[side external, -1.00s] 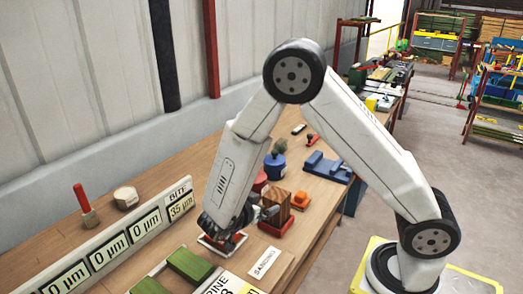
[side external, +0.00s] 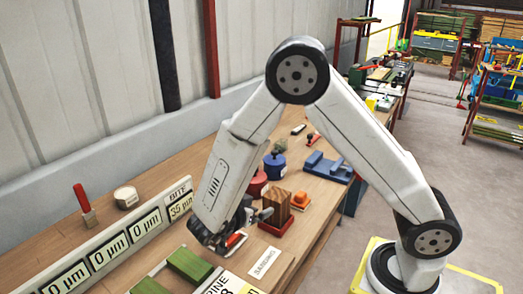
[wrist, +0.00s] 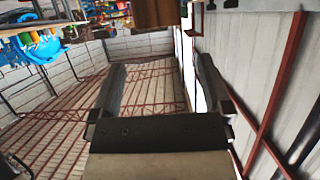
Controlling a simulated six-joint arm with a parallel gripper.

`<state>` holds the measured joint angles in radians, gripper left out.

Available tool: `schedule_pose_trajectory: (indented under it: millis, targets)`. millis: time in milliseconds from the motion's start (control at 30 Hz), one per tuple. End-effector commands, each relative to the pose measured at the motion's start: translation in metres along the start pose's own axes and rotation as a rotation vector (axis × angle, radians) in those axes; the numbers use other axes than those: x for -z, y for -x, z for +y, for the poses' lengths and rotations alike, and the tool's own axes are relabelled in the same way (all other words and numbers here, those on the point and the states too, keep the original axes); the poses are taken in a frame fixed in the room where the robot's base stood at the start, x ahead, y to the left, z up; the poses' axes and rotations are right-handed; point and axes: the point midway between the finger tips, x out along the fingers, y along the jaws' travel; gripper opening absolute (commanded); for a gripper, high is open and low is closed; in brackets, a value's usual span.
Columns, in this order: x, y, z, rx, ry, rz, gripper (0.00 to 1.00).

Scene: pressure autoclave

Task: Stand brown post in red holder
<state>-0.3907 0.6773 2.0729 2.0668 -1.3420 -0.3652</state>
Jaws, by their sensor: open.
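The brown post (side external: 277,205), a wooden block, stands upright in a red holder (side external: 275,227) on the workbench. Its lower part is inside or behind the holder's rim; how deep it sits I cannot tell. My gripper (side external: 265,214) is open, to the left of the post, fingers pointing toward it. In the wrist view, the space between my gripper's fingertips (wrist: 162,62) is empty. A brown wooden face, apparently the post (wrist: 158,12), shows beyond them at the top edge.
A red-and-white piece (side external: 234,241) lies below my wrist. A blue pot (side external: 275,165), red pot (side external: 257,185), orange piece (side external: 300,201) and blue vise-like fixture (side external: 328,166) stand behind and right. A "SANDING" card (side external: 265,262) and green blocks (side external: 188,265) lie in front.

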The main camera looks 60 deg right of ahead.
Motion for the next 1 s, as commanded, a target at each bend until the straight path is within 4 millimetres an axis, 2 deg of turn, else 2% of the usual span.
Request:
schedule_pose_trajectory:
  millis: [167, 267, 433, 600, 800, 1000]
  targets:
    - [0.003, -0.003, -0.012, 0.076, -0.007, -0.033, 1.0]
    - [0.006, -0.005, -0.026, 0.164, -0.011, -0.072, 1.0]
    - [0.012, -0.003, -0.055, 0.37, 0.007, -0.168, 1.0]
    - [0.016, 0.008, -0.077, 0.586, 0.064, -0.279, 1.0]
    - [0.017, 0.027, -0.087, 0.806, 0.186, -0.404, 1.0]
    - [0.013, 0.045, -0.076, 0.977, 0.365, -0.519, 1.0]
